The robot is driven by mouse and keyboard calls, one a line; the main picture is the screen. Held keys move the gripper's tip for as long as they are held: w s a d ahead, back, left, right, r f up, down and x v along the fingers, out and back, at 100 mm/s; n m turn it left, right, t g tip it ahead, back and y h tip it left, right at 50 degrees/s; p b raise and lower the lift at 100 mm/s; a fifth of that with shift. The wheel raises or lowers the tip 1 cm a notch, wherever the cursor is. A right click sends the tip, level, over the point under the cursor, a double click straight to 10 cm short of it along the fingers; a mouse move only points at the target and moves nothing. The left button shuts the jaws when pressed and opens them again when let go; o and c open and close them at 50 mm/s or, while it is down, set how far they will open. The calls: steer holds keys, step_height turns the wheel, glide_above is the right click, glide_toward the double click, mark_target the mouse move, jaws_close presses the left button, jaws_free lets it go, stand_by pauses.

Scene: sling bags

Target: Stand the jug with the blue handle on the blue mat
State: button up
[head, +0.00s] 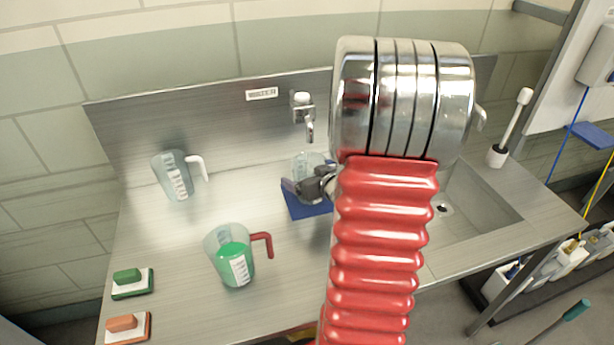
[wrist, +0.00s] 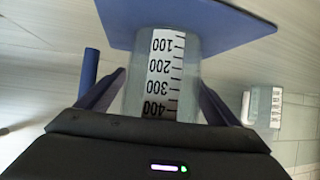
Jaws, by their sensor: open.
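The clear jug with the blue handle (wrist: 190,80) shows upside down in the wrist view, its printed scale facing me. Its blue handle (wrist: 89,72) is at the left there. In the head view the jug (head: 308,163) is upright at the blue mat (head: 305,209), partly hidden by my gripper. The mat (wrist: 235,22) also shows at the jug's base in the wrist view. The base lies over the mat, but I cannot tell for sure that they touch. My gripper (wrist: 160,95) is open, with one finger on each side of the jug.
A jug with a white handle (head: 176,176) stands at the back left. A jug with a red handle and green liquid (head: 229,256) stands nearer. A green brush (head: 128,277) and an orange brush (head: 123,323) lie front left. A tap (head: 304,110) is behind the mat. The sink (head: 478,195) is right.

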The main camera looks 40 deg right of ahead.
steer(key=shift+r, duration=0.15)
steer(key=shift+s+a+r, duration=0.1)
steer(key=shift+s+r, duration=0.2)
steer(key=shift+s, duration=0.25)
steer(key=v, duration=1)
steer(key=shift+s, duration=0.4)
steer(key=shift+a+r, duration=0.15)
